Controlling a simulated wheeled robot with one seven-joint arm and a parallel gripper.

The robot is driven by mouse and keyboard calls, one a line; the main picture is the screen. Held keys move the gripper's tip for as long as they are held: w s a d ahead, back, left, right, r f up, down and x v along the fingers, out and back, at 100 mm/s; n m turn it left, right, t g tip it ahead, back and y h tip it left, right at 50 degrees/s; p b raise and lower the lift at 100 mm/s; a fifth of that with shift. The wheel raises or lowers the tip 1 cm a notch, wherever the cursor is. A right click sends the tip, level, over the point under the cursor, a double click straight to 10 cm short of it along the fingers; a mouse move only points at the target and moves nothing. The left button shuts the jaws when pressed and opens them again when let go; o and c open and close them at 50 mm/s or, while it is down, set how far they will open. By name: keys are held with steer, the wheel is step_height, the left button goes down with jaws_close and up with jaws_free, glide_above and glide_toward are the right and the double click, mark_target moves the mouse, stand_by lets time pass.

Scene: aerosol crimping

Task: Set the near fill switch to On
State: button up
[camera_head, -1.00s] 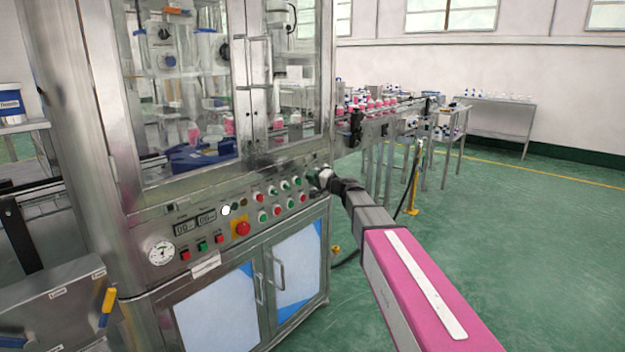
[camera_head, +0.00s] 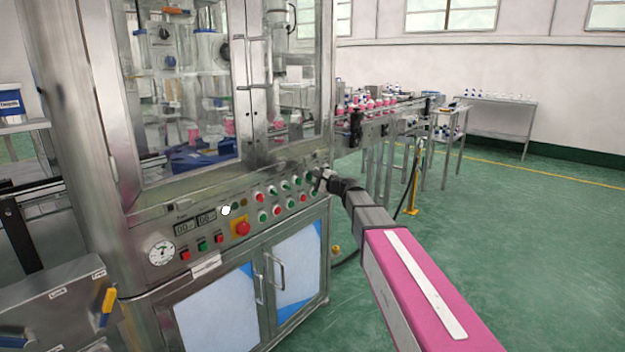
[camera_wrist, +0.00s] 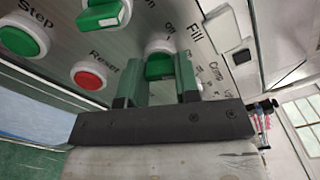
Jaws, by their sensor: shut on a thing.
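The fill switch (camera_wrist: 159,66) is a green knob on a white round base, with "Fill" and "on" lettering beside it in the wrist view. My gripper (camera_wrist: 156,80) reaches to it, with one finger on each side of the knob, and is shut on it. The exact contact of the fingertips is partly hidden. In the head view my gripper (camera_head: 322,178) is at the right end of the control panel (camera_head: 212,242), where it hides the switch behind it.
A second green knob (camera_wrist: 103,14), a green Step button (camera_wrist: 22,38) and a red Reset button (camera_wrist: 88,76) lie close on the left. A red emergency stop (camera_head: 242,228) sits lower on the panel. Green floor (camera_head: 540,240) is open on the right.

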steer(key=shift+m, duration=0.4)
steer(key=o, duration=0.9)
steer(key=v, duration=1.1)
steer(key=shift+a, duration=0.1)
